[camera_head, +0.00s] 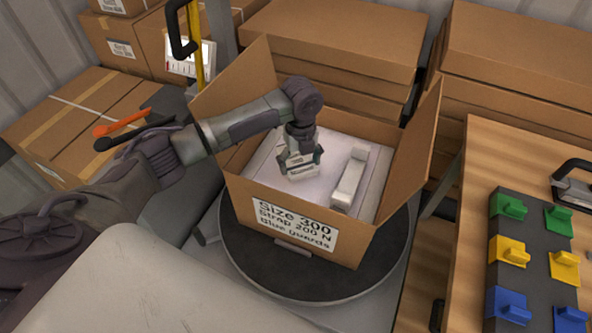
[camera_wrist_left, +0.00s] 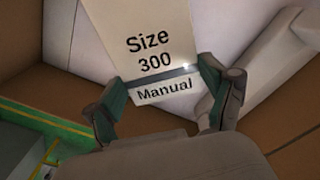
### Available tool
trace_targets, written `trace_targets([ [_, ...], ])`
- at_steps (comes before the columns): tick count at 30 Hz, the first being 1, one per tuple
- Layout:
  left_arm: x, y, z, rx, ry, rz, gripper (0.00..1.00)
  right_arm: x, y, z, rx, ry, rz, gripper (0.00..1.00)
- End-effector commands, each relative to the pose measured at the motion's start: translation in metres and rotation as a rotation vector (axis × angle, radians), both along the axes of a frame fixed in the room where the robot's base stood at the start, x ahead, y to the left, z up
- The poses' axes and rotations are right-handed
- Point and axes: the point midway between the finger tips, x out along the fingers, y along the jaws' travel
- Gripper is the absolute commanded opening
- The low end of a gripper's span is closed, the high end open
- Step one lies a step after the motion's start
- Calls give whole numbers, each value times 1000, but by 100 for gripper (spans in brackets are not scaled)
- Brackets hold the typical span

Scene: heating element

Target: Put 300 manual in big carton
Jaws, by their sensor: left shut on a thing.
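The big carton (camera_head: 245,193) stands open on a round dark turntable, with a label reading Size 300, Strap 200 N, Blue guards. My left gripper (camera_head: 301,165) reaches down inside the carton. It is shut on the 300 manual (camera_head: 302,171), a pale booklet. In the left wrist view the manual (camera_wrist_left: 150,45) reads Size 300 Manual and lies between the fingertips of the left gripper (camera_wrist_left: 165,88). White foam-like packing and a long white block (camera_head: 349,180) lie in the carton below and beside it. My right gripper is not in view.
Raised carton flaps (camera_head: 412,150) stand at the left and right of the opening. Stacked cardboard boxes (camera_head: 325,40) stand behind. A wooden table (camera_head: 530,150) at right holds a dark board with green, yellow and blue parts (camera_head: 510,250).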

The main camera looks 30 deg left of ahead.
Motion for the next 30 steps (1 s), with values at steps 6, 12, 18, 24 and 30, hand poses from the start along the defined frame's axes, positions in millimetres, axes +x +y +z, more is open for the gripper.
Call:
trace_targets([
  [6, -5, 11, -10, -1, -1, -1, 46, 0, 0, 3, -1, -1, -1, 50],
  [12, -6, 11, -36, -1, 1, 0, 46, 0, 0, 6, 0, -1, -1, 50],
  [18, -5, 11, -48, -1, -3, -1, 46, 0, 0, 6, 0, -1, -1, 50],
  [24, -5, 11, -49, -1, -2, -1, 46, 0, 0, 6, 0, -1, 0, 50],
  [30, -5, 11, -51, -1, -2, -1, 100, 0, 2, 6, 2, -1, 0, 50],
])
